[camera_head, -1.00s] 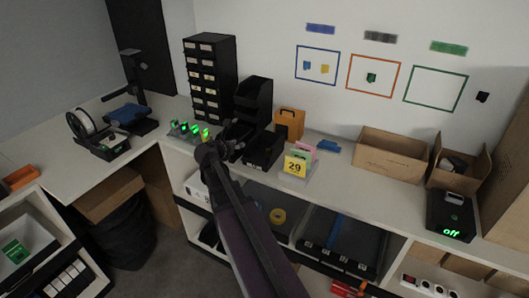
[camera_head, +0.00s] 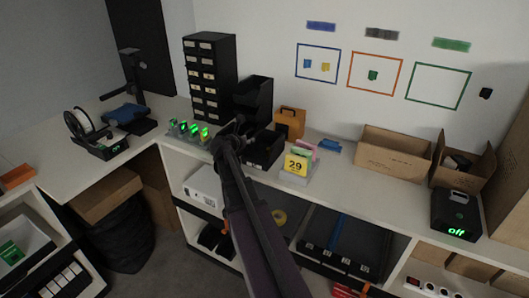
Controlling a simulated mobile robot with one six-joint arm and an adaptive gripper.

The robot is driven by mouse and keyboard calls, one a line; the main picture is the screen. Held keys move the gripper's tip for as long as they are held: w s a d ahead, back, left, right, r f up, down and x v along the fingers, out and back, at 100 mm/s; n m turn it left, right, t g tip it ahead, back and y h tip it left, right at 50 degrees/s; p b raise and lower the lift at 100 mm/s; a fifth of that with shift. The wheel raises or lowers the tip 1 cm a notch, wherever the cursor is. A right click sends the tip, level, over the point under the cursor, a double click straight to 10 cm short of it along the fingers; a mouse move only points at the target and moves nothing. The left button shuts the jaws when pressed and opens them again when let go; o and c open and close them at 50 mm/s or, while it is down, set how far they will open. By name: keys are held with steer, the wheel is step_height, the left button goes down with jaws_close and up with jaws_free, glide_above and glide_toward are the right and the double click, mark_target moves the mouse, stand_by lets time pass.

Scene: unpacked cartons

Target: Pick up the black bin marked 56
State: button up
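I cannot read a 56 on any bin. A black open-front bin (camera_head: 264,152) sits on the counter beside my gripper. A taller black stack of open bins (camera_head: 252,98) stands just behind it. My gripper (camera_head: 236,124) is at the end of my dark arm, over the counter, in front of the stack and to the left of the low bin. It is small and dark against the black bins, so I cannot tell whether its fingers are open or touch anything.
A black drawer cabinet (camera_head: 210,75) stands behind left, with green-lit devices (camera_head: 190,130) before it. An orange box (camera_head: 290,122) and a yellow 29 card (camera_head: 297,164) are right of the bins. Open cartons (camera_head: 393,153) stand further right. Shelves lie below the counter.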

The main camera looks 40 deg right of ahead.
steer(key=shift+b+x, duration=0.95)
steer(key=shift+x, duration=1.75)
steer(key=shift+r, duration=0.1)
jaws_close()
